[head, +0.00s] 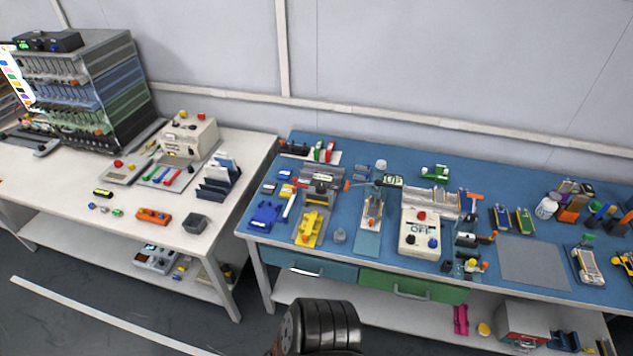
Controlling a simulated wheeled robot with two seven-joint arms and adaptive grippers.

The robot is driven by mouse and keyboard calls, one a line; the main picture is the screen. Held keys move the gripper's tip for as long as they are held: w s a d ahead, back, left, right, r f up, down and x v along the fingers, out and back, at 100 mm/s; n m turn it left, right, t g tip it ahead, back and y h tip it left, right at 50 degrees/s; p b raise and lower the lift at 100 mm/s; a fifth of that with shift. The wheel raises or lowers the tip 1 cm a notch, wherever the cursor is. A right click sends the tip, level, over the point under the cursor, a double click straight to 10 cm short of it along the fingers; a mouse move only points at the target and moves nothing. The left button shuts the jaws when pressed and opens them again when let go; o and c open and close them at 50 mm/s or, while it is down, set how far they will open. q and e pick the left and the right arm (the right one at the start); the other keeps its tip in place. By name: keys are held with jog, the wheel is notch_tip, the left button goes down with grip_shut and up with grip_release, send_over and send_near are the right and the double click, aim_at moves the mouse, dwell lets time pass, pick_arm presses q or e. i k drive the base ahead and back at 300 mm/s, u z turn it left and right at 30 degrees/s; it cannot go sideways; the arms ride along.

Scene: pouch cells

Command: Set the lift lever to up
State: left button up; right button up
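I cannot tell for sure which part is the lift lever. A small device (469,262) with a dark arm and an orange tip stands near the front of the blue bench, right of centre. A grey station (322,185) on the left half of the bench has a thin rod with a red-orange end (348,186) at its right side. Both are too small to read a lever setting. A dark ribbed part of my own body shows at the bottom centre. No fingertips of either gripper are in view.
A cream box reading OFF (419,240) stands on the blue bench (391,260). A grey mat (533,262) lies bare to its right. A white table (140,227) with a cell rack (90,90) stands left, across a gap. Drawers (412,288) are under the bench.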

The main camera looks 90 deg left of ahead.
aim_at(347, 185)
jog(key=u, duration=2.65)
